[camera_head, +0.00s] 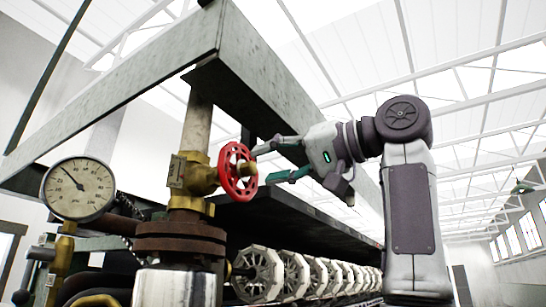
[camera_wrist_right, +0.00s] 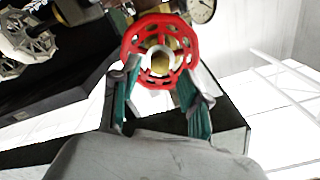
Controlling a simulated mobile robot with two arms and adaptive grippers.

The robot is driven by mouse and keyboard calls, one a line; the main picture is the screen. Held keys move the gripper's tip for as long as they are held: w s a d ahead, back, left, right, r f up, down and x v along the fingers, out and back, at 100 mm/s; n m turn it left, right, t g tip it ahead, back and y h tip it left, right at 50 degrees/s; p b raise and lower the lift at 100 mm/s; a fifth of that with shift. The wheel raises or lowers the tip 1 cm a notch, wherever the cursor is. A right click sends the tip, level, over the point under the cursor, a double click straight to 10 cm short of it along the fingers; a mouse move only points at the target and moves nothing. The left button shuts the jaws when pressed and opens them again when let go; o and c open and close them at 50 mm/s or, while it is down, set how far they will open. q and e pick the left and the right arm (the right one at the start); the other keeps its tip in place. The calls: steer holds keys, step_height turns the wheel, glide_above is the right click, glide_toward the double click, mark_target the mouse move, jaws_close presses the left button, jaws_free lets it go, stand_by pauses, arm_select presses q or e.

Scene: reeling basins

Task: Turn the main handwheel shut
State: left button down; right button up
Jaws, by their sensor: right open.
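The red main handwheel (camera_head: 238,172) sits on a brass valve (camera_head: 193,174) on a vertical pipe, left of centre in the head view. In the right wrist view the handwheel (camera_wrist_right: 160,50) faces the camera, just beyond the fingertips. My right gripper (camera_head: 262,165) comes from the right, its fingers spread and pointing at the wheel. In the right wrist view the right gripper's (camera_wrist_right: 158,88) two green-sided fingers stand apart near the wheel's lower rim. I cannot tell whether they touch it. My left gripper is not in view.
A pressure gauge (camera_head: 78,189) stands left of the valve, and shows at the top of the wrist view. A rusty flange (camera_head: 180,240) is below the valve. A grey metal beam (camera_head: 285,105) runs above the gripper. A row of white reels (camera_head: 300,272) lies below.

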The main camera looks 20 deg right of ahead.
mark_target(254, 168)
steer(key=n+p, duration=0.1)
steer(key=n, duration=0.4)
steer(key=shift+r, duration=0.1)
steer(key=shift+n+p, duration=0.35)
steer(key=shift+n, duration=0.85)
steer(key=shift+p+x, duration=0.3)
steer(key=shift+x, duration=1.35)
steer(key=shift+s+d, duration=0.1)
jaws_close()
steer(key=m, duration=0.3)
steer(key=m+b, duration=0.1)
steer(key=m, duration=0.4)
steer(key=m+b, duration=0.1)
steer(key=m, duration=0.6)
steer(key=shift+b, duration=0.35)
steer(key=m+b, duration=0.1)
steer(key=m, duration=0.5)
steer(key=shift+m, duration=0.4)
steer(key=m, duration=0.3)
steer(key=shift+m, duration=0.3)
steer(key=m, duration=0.3)
steer(key=shift+b, duration=0.35)
jaws_free()
